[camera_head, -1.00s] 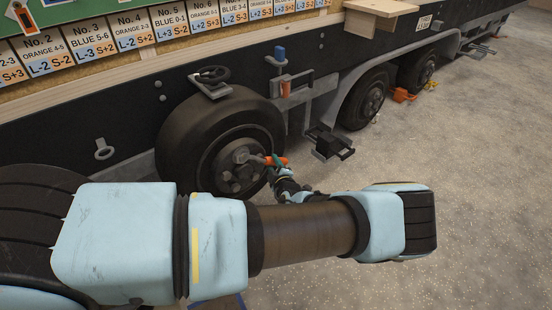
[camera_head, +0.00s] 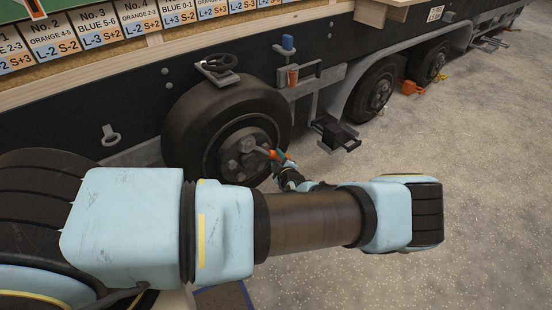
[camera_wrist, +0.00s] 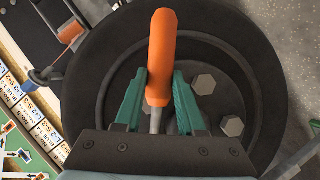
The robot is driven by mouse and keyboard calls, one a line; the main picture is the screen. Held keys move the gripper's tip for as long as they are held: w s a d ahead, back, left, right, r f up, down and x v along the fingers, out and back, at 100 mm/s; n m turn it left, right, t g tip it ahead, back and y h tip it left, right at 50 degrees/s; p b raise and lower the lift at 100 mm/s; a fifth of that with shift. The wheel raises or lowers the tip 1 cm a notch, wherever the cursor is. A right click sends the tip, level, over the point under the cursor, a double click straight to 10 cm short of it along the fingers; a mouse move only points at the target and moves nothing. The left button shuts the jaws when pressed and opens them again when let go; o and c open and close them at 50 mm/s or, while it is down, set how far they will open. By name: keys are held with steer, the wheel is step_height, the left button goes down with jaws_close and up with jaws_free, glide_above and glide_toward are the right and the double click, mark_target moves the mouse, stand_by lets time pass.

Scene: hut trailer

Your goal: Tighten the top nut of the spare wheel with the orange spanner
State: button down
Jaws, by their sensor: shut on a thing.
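The spare wheel (camera_head: 190,125) hangs upright on the trailer's side, with several nuts around its hub. The orange spanner (camera_head: 272,154) reaches from my gripper (camera_head: 281,157) towards the upper part of the hub, by the top nut (camera_head: 247,145). Whether its head is seated on that nut is too small to tell. In the wrist view, the green fingers of my gripper (camera_wrist: 160,95) are shut on the spanner (camera_wrist: 161,50), its orange handle standing up between them. The spanner's far end is hidden there. Two hub nuts (camera_wrist: 203,84) show at the right.
Road wheels (camera_head: 373,90) and orange chocks (camera_head: 411,88) stand further along. The gravel at right is clear.

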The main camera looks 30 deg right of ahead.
steer(key=s+d+b, duration=0.1)
steer(key=s+b, duration=0.1)
steer(key=s, duration=0.6)
steer(key=shift+s+d, duration=0.15)
steer(key=shift+d, duration=0.15)
stand_by(0.3)
